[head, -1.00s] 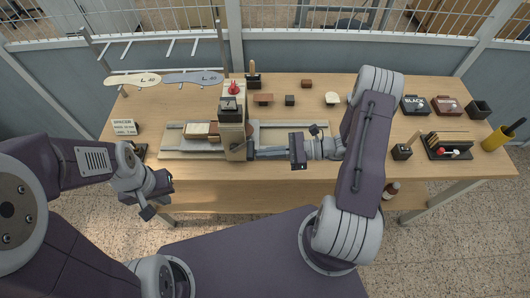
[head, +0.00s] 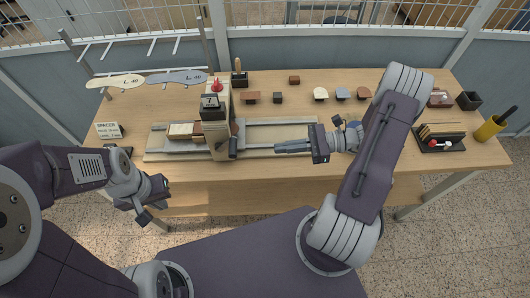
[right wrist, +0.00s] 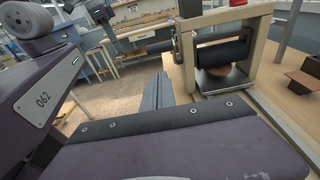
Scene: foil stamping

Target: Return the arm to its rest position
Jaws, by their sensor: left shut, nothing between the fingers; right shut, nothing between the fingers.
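My right gripper (head: 276,148) is shut and empty. It points left above the front rail of the stamping press, its tip a short way right of the press (head: 222,128). In the right wrist view its shut fingers (right wrist: 158,92) show in front of the press frame (right wrist: 179,60), with nothing between them. My left gripper (head: 149,207) is shut and empty, low at the left, in front of the table's front edge. The right arm reaches over the right half of the table (head: 270,183) and hides part of it.
The press base (head: 270,136) runs along the table's middle. A spacer sign (head: 108,130) is at left. A tool tray (head: 440,145) and yellow cup (head: 488,129) are at right.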

